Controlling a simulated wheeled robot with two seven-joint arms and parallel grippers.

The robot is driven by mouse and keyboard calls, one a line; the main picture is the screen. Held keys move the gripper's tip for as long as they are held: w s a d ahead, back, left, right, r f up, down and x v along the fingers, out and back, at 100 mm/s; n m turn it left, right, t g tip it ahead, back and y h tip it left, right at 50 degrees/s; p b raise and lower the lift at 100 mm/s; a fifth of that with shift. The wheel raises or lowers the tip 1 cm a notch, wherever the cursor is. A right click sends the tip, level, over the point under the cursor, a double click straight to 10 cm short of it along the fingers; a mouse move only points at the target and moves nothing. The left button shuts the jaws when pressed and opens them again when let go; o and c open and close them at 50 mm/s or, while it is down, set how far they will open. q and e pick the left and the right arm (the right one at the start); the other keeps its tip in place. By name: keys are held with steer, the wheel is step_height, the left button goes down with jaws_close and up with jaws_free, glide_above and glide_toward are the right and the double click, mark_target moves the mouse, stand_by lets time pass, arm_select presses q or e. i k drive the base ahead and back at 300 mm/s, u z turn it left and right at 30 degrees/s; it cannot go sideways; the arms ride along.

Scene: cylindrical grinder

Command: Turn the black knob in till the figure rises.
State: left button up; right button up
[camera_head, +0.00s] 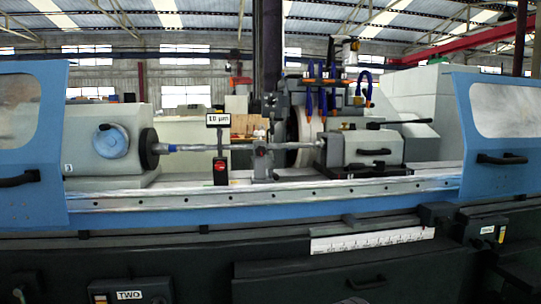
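A small sign reading "10 µm" (218,120) stands upright on a thin post in front of the bar. Below it, a small black block with a red face (220,172) sits at the machine's table. A grey rest (262,160) stands just right of it, around or against the long thin bar (190,148). The black knob is too small to make out surely; it may be on or near this rest. Neither of my grippers shows in the view.
The grinding wheel (298,130) is behind the bar. Grey headstock (100,145) and tailstock (360,148) flank the bar. A white scale strip (372,240) is on the front. Space before the rest looks clear.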

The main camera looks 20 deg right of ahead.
mark_target(260, 150)
steer(key=u, duration=0.85)
steer(key=i, duration=0.75)
steer(key=z, duration=0.75)
